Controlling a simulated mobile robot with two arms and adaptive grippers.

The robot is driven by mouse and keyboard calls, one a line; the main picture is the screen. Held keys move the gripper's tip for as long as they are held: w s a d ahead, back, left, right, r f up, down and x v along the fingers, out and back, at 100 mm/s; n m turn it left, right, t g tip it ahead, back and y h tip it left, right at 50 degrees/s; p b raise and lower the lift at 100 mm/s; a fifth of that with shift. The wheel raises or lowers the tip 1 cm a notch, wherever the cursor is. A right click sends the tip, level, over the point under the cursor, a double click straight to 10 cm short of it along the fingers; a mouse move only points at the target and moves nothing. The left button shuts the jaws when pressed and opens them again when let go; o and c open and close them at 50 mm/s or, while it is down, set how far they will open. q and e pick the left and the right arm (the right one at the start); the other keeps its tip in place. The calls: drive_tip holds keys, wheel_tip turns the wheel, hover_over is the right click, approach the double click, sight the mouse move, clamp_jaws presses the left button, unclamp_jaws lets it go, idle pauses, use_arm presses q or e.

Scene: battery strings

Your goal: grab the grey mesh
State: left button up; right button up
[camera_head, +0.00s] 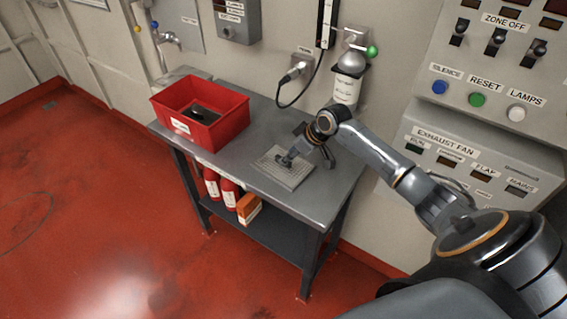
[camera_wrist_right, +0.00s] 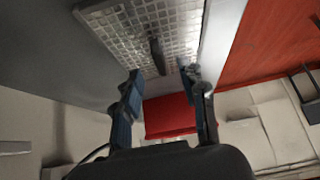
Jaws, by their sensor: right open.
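The grey mesh (camera_head: 292,177) is a square, light grey grid panel lying flat on the grey metal table. In the right wrist view the mesh (camera_wrist_right: 125,32) fills the upper middle, with a dark upright handle (camera_wrist_right: 157,56) on it. My right gripper (camera_head: 294,155) is over the mesh and partly covers it in the head view. In the right wrist view its fingers (camera_wrist_right: 162,78) are apart, with nothing clamped between them; the handle's end points toward the gap. I cannot tell whether the fingers touch it. My left gripper is in neither view.
A red bin (camera_head: 226,133) with a dark item inside stands at the table's left end. The table (camera_head: 258,130) is against the wall, under a bottle (camera_head: 346,88) and a cable plug. Red bottles and an orange box (camera_head: 249,208) sit on the lower shelf.

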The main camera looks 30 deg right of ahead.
drive_tip(key=shift+x, duration=1.7)
clamp_jaws()
drive_tip(key=shift+r, duration=0.1)
